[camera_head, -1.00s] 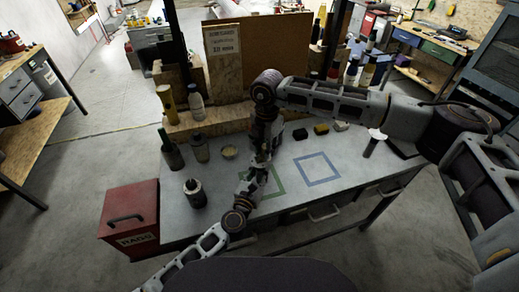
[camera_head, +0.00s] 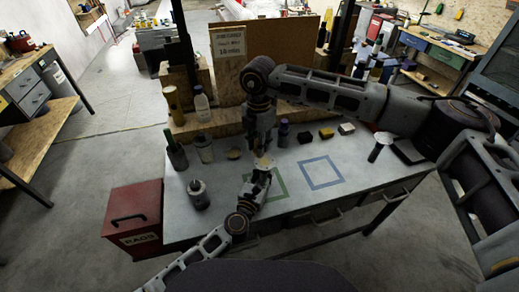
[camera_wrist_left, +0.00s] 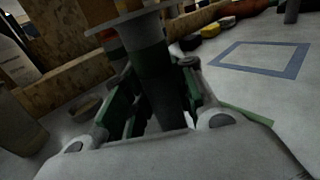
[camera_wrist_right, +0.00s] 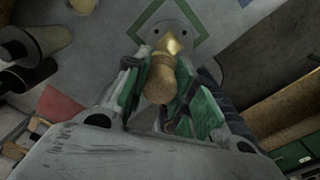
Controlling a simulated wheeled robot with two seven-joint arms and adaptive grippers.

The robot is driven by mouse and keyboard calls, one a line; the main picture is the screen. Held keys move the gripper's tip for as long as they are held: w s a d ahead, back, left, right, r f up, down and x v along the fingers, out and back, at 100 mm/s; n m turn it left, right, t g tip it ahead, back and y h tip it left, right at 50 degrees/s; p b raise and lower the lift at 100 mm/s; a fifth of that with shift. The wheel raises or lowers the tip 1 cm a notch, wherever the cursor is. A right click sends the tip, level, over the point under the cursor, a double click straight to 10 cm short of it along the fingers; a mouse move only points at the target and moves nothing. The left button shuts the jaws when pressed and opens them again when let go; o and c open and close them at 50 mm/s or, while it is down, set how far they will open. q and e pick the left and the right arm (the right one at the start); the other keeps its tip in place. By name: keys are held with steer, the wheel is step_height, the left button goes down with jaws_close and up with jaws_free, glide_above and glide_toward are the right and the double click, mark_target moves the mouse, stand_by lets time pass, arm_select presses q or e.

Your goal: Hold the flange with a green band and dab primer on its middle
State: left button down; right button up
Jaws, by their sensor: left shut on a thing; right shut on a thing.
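My left gripper (camera_head: 256,186) is shut on the body of a dark upright flange (camera_wrist_left: 153,70) with a green band under its wide disc. The disc (camera_head: 262,163) faces up, above the green square outline on the table. My right gripper (camera_head: 264,143) is just above it, pointing down, shut on a dabber with a cork-like handle (camera_wrist_right: 160,80) and a yellowish tip. In the right wrist view the tip overlaps the middle of the grey disc (camera_wrist_right: 183,30), which has holes near its rim. I cannot tell whether the tip touches it.
A similar flange (camera_head: 381,143) stands right of the blue square (camera_head: 321,173). A dark can (camera_head: 198,196) and bottles (camera_head: 203,106) stand at left. Small blocks (camera_head: 327,132) lie at the back. A red rags box (camera_head: 135,212) stands beside the table. The blue square is empty.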

steer(key=shift+r, duration=1.8)
arm_select(q)
steer(key=c, duration=1.1)
jaws_free()
steer(key=shift+s+a, duration=0.1)
steer(key=shift+s, duration=0.1)
steer(key=shift+v, duration=5.8)
steer(key=shift+s, duration=0.1)
arm_select(e)
steer(key=shift+s+f, duration=0.1)
steer(key=shift+s, duration=0.05)
